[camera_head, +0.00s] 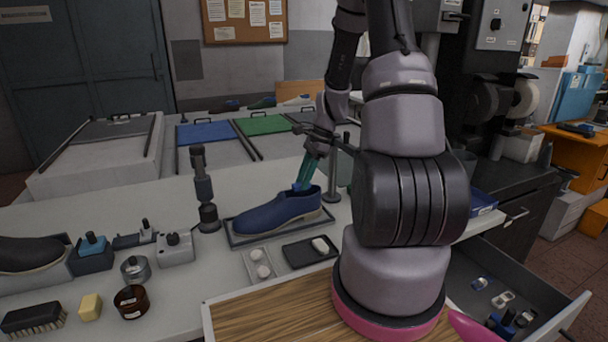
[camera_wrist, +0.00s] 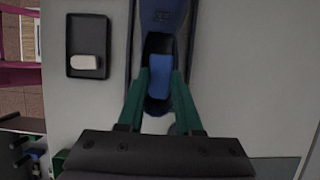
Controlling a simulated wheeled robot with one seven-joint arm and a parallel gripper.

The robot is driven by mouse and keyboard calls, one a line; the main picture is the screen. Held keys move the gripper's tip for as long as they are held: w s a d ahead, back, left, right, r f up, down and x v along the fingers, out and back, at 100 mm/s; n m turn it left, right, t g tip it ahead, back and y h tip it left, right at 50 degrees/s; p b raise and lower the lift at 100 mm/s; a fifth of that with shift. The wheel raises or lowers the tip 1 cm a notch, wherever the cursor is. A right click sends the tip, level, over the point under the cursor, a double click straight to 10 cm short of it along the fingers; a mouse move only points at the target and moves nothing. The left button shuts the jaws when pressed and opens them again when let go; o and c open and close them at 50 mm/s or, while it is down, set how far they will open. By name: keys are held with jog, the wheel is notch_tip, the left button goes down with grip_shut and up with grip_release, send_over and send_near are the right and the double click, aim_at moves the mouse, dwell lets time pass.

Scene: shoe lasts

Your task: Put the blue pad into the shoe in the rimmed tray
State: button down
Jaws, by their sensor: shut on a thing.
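A dark blue shoe (camera_head: 275,212) stands in a dark rimmed tray (camera_head: 243,240) on the light worktop. The shoe also shows in the wrist view (camera_wrist: 163,20), with its opening below the toe part. My gripper (camera_head: 302,183) has green fingers and points down at the shoe's opening. In the wrist view my gripper (camera_wrist: 160,82) is shut on the blue pad (camera_wrist: 160,75), which sits between the fingertips at the shoe's opening. How deep the pad is in the shoe I cannot tell.
A small black tray (camera_head: 300,255) with a white piece lies in front of the shoe. A dark upright stand (camera_head: 204,190) is left of it. An open drawer (camera_head: 500,285) with small parts is at right. Another dark shoe (camera_head: 30,253) stands far left.

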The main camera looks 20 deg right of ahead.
dwell(0.4)
jog(key=c, duration=0.5)
grip_release()
jog(key=shift+r, duration=0.1)
jog(key=shift+r, duration=3.9)
jog(key=s+a+r+n+t+h, duration=0.1)
jog(key=s+a+r+n+t, duration=0.2)
jog(key=r, duration=0.5)
jog(key=s+a+r+n+h, duration=0.15)
jog(key=s+r+n, duration=0.25)
jog(key=r, duration=0.4)
jog(key=s+a+r+n+t, duration=0.3)
jog(key=s+r+n, duration=0.4)
jog(key=s, duration=0.5)
jog(key=shift+a+r+t, duration=0.35)
jog(key=shift+r+t, duration=0.25)
jog(key=shift+r, duration=0.05)
